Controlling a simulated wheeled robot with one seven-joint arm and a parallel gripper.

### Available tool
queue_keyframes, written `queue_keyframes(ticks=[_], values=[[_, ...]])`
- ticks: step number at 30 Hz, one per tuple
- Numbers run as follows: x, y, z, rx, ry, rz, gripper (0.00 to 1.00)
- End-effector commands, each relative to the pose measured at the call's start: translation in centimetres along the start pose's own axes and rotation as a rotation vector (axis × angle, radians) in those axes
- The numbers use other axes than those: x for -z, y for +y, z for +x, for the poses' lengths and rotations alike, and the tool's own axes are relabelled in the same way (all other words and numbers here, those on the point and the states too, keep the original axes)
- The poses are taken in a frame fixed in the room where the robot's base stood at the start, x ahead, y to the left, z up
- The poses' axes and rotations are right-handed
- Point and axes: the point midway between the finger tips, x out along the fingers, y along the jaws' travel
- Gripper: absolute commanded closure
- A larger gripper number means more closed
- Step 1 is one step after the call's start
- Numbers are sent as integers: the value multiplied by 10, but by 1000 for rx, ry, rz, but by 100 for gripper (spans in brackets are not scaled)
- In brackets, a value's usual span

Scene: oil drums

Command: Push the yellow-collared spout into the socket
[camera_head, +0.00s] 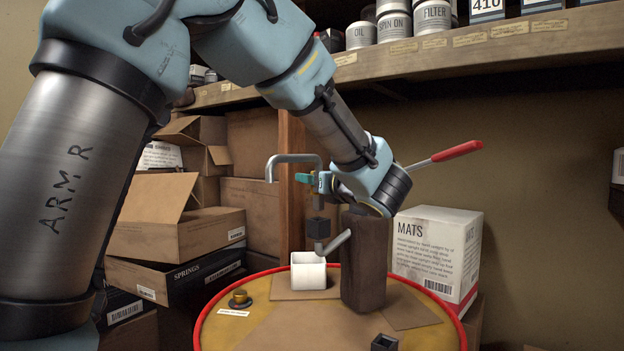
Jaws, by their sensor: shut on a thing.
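A bent grey spout (291,158) hooks over to the left at the height of my gripper (317,183). My gripper is shut on the spout near its upright part. A teal piece (303,180) shows at the grip; a yellow collar cannot be made out clearly. Below my gripper, a dark stem leads down toward a black square socket (318,228). I cannot tell whether the stem is inside the socket or just above it. The socket sits on a grey angled pipe (337,242) that meets a dark brown post (363,265) on the drum.
The yellow drum top (262,329) with a red rim carries a white container (308,272), a brass bung (239,298) and a small black square fitting (384,342). A red-handled lever (457,151) extends right behind my wrist. Boxes and a shelf stand behind.

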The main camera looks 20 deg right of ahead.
Motion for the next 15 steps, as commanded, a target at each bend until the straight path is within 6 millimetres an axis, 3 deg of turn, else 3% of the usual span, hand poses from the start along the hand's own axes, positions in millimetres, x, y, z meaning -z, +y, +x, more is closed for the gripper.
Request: queue_keyframes(ticks=[15], values=[[5,0,0,0,-1,-1,100]])
